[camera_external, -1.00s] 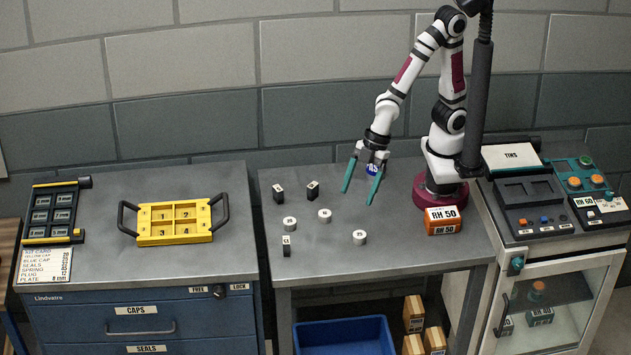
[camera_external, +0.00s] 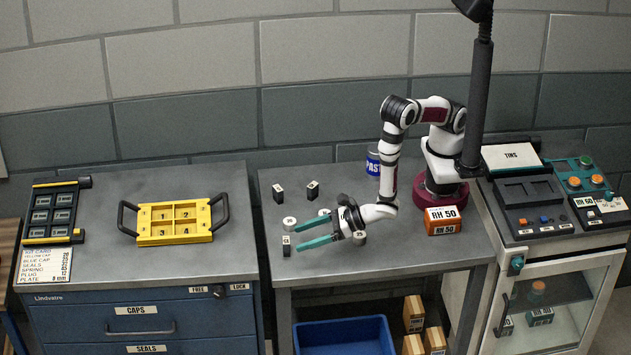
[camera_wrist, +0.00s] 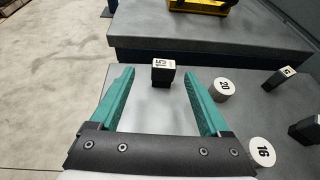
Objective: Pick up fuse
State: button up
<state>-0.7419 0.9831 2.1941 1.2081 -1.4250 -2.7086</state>
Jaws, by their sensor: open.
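Several small marked pieces on the grey bench could be fuses. A black block with a white numbered face (camera_wrist: 163,74) stands upright straight ahead in the wrist view; the external view shows it near the bench's left front (camera_external: 286,247). My gripper (camera_external: 297,238) is stretched low across the bench toward that block. Its two teal fingers are open on either side of empty space in the wrist view (camera_wrist: 159,84), with the block just beyond the tips. I see no contact. Two more black-and-white blocks (camera_external: 279,194) (camera_external: 313,190) stand farther back.
Round white-topped pieces (camera_external: 290,222) (camera_external: 359,239) lie close by; one marked 20 (camera_wrist: 222,89) is right of the fingers. A gap separates the bench from the blue cabinet (camera_external: 150,320).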

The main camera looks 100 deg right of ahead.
aim_at(288, 244)
jog(key=x, duration=0.3)
jog(key=f+x, duration=0.1)
jog(key=x, duration=0.1)
jog(key=shift+w+d+f, duration=0.1)
jog(key=shift+d, duration=0.2)
grip_shut()
